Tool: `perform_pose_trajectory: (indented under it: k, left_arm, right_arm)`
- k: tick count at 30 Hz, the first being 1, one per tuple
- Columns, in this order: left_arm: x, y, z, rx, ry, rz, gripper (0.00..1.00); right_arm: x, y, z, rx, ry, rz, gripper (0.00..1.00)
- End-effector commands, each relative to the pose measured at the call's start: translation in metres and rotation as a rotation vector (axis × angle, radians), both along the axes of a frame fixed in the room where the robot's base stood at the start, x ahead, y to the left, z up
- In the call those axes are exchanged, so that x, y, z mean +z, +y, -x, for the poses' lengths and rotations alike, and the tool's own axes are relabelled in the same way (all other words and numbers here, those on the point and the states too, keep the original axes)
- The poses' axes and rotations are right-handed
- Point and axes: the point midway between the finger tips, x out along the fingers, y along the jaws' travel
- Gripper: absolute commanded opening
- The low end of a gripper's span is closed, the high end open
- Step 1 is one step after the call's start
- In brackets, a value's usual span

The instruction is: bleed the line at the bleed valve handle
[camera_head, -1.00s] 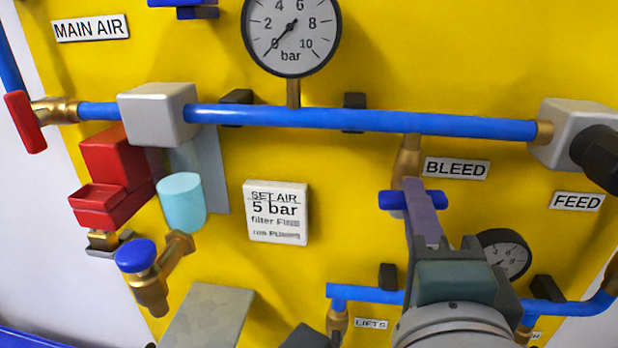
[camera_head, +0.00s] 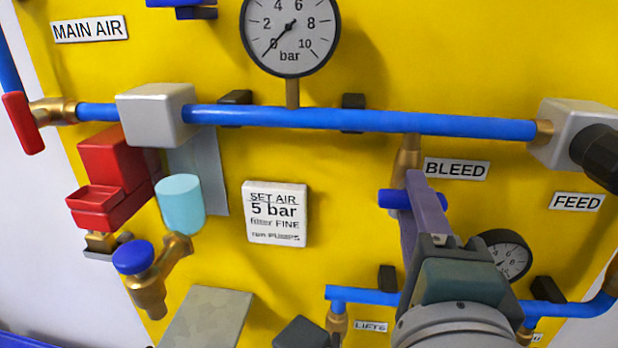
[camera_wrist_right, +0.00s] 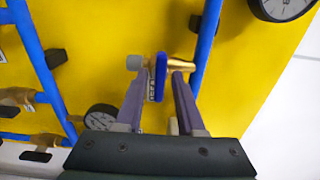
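The bleed valve handle (camera_head: 390,199) is a blue bar on a brass fitting below the main blue pipe, beside the BLEED label (camera_head: 456,169). In the right wrist view the handle (camera_wrist_right: 161,75) stands between the two purple fingers. My right gripper (camera_head: 410,194) is open at the handle, and its fingers hide part of the bar in the head view. In the wrist view the right gripper (camera_wrist_right: 157,86) shows a gap on both sides of the handle, so it is around it without being shut on it. My left gripper is not in view.
The large gauge (camera_head: 291,30) has its needle near 0. The main blue pipe (camera_head: 300,117) runs just above my gripper. A small gauge (camera_head: 504,256) and a lower blue pipe (camera_head: 365,294) are close by. The black FEED knob (camera_head: 600,155) is at the right.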

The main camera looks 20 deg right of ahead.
Motion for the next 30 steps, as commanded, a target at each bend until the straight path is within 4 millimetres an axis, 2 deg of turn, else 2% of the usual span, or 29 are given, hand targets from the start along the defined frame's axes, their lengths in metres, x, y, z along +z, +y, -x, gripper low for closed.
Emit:
perform_pose_trajectory:
  k: [11, 14, 24, 30]
  left_arm:
    - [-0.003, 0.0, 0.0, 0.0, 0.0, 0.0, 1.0]
    - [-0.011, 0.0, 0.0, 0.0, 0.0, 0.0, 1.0]
    - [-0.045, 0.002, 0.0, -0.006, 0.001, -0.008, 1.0]
    - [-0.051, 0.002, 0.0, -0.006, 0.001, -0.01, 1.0]
  right_arm:
    - [-0.002, 0.002, 0.004, -0.001, 0.002, 0.001, 0.46]
    - [-0.005, 0.009, 0.015, 0.0, 0.003, -0.001, 0.46]
    - [-0.006, 0.042, 0.07, -0.001, 0.004, 0.0, 0.46]
    - [-0.002, 0.051, 0.084, -0.002, 0.001, 0.0, 0.46]
